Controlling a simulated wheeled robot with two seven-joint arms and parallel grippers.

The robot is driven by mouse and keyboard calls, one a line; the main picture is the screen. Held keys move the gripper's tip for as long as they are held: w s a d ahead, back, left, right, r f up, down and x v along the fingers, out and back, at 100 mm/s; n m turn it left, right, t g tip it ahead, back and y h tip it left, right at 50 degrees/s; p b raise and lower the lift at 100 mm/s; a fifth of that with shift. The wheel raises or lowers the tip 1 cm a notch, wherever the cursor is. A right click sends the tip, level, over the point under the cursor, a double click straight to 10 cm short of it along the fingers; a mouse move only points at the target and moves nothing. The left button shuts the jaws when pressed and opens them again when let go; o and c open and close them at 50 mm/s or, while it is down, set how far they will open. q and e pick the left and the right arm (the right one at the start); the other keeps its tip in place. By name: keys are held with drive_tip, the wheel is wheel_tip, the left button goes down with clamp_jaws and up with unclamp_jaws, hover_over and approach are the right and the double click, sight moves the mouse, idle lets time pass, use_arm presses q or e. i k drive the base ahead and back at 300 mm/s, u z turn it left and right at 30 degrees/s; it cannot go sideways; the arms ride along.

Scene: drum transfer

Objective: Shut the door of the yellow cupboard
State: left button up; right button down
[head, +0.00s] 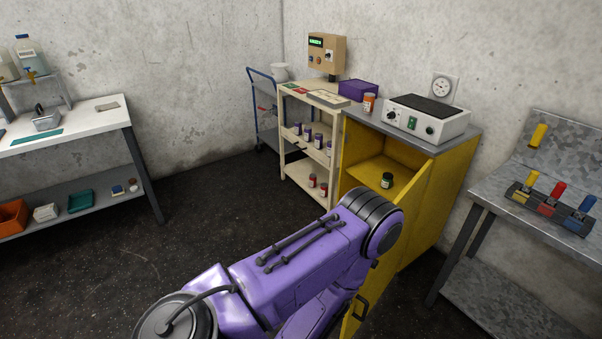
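The yellow cupboard (442,196) stands against the back wall, right of centre. Its front is open, showing a dark jar with a green label (387,180) on the inner shelf. The cupboard door (376,291) is swung out toward me, with a black handle (361,307) near its lower visible end. My purple arm reaches in from the lower left and covers much of the door and the lower opening. Neither gripper shows, so I cannot tell whether one touches the door.
A hotplate-like device (426,117) and an orange-labelled bottle (369,103) stand on the cupboard. A cream shelf rack (291,170) is to its left. A metal table (512,301) stands close on the right, a white-topped workbench (90,129) far left. The dark floor at left is clear.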

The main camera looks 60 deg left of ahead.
sight(376, 280)
drive_tip(key=u, duration=0.95)
drive_tip(key=i, duration=1)
